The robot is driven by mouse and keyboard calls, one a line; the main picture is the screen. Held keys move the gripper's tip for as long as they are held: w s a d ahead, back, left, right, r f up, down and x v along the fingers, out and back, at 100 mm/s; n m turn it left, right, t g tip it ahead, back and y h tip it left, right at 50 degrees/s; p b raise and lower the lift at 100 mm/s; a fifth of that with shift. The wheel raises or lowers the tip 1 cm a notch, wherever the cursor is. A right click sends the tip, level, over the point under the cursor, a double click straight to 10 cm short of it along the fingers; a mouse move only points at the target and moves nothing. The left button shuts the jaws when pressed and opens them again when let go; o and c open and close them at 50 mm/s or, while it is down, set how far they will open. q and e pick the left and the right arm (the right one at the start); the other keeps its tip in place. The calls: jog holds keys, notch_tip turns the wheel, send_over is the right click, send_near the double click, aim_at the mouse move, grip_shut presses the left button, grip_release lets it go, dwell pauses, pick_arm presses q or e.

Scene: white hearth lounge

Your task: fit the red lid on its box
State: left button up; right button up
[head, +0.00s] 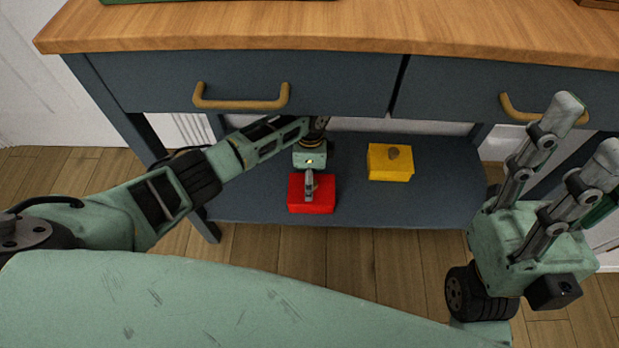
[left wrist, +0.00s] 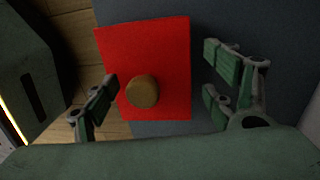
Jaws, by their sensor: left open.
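The red lid (head: 298,194) is a flat square with a round wooden knob, over the lower shelf near its front edge. It also shows in the left wrist view (left wrist: 168,55), with its knob (left wrist: 142,92) below its middle. A red side shows under its front edge in the head view, but I cannot tell whether this is the lid's own edge or its box. My left gripper (head: 309,186) is open above the lid; its fingers (left wrist: 161,84) stand on either side of the knob, apart from it. My right gripper (head: 587,130) is open, empty and raised at the right.
A yellow box (head: 390,172) with a knobbed top stands on the shelf (head: 440,195) to the right of the red one. The wooden tabletop (head: 340,28) and drawers with brass handles (head: 241,103) hang above the shelf. The shelf's right part is clear.

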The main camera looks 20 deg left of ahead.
pick_arm(q)
notch_tip(320, 180, up, 12)
jog(key=w, duration=0.1)
jog(key=shift+w+a, duration=0.15)
jog(key=shift+w, duration=0.1)
jog(key=shift+f, duration=0.1)
dwell(0.4)
